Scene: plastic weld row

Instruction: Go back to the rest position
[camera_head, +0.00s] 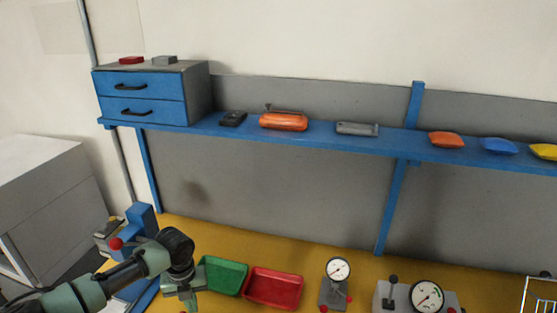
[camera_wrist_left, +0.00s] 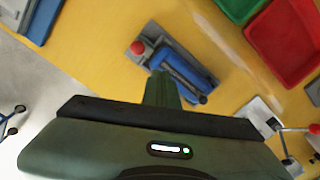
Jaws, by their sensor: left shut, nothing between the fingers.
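My left arm comes in from the lower left in the head view, and its gripper (camera_head: 184,302) hangs over the yellow bench, in front of the green tray and near the bottom edge. In the left wrist view the gripper's fingers (camera_wrist_left: 162,88) are shut together and nothing is between them. A blue hand press with a red knob (camera_wrist_left: 180,68) is on the bench beyond the fingertips; they appear apart from it. My right gripper is in neither view.
The blue press (camera_head: 143,218) stands behind my left arm. A green tray (camera_head: 222,276) and a red tray (camera_head: 273,288) lie beside the gripper. Dial gauges (camera_head: 338,270) stand to the right. A blue shelf (camera_head: 210,127) with drawers runs above. Bare yellow bench (camera_head: 240,238) lies behind the trays.

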